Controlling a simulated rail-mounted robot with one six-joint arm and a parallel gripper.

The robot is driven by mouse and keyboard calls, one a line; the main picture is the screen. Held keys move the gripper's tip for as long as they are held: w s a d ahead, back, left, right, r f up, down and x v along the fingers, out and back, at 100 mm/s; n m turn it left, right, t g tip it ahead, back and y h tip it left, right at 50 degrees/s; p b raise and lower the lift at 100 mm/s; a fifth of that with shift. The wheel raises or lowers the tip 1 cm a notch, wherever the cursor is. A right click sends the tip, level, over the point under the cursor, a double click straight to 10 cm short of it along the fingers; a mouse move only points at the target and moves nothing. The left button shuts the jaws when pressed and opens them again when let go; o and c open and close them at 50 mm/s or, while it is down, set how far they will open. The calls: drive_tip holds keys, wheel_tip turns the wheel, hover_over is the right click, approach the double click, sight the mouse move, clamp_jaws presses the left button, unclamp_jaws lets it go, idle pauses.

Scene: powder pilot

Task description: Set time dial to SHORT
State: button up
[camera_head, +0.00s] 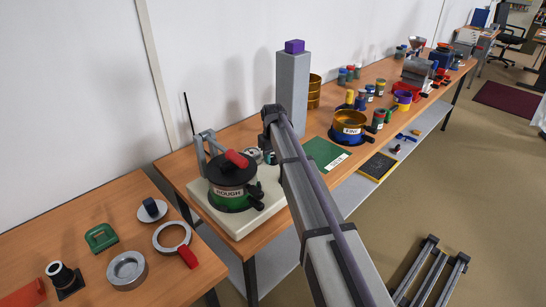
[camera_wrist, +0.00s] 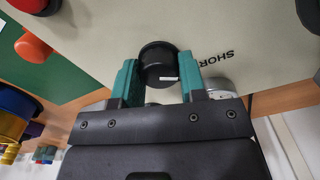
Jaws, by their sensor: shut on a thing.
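The time dial (camera_wrist: 157,58) is a black round knob with a white pointer mark, on a cream panel (camera_wrist: 235,25). The word SHORT (camera_wrist: 217,57) is printed on the panel to the dial's right in the wrist view. My gripper (camera_wrist: 160,80) has its teal fingers on either side of the dial, shut on it. The white mark lies low on the dial, toward the gripper, and points rightward. In the head view the cream machine base (camera_head: 262,218) carries a dark pot labelled ROUGH (camera_head: 229,191); my arm hides the dial there.
A clamp with a red handle (camera_head: 237,158) stands over the pot. A grey column with a purple top (camera_head: 293,80) rises behind my arm. A green mat (camera_head: 322,153) and a FINE sieve (camera_head: 349,124) lie right. The left table (camera_head: 75,235) holds loose parts.

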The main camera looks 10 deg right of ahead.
sight(273, 156)
drive_tip(key=o, duration=0.9)
drive_tip(key=shift+r, duration=0.1)
wheel_tip(273, 156, up, 11)
drive_tip(key=p, duration=1.1)
drive_tip(key=shift+f, duration=0.2)
drive_tip(key=s+m, duration=0.3)
drive_tip(key=s, duration=3.1)
drive_tip(key=shift+s, duration=0.4)
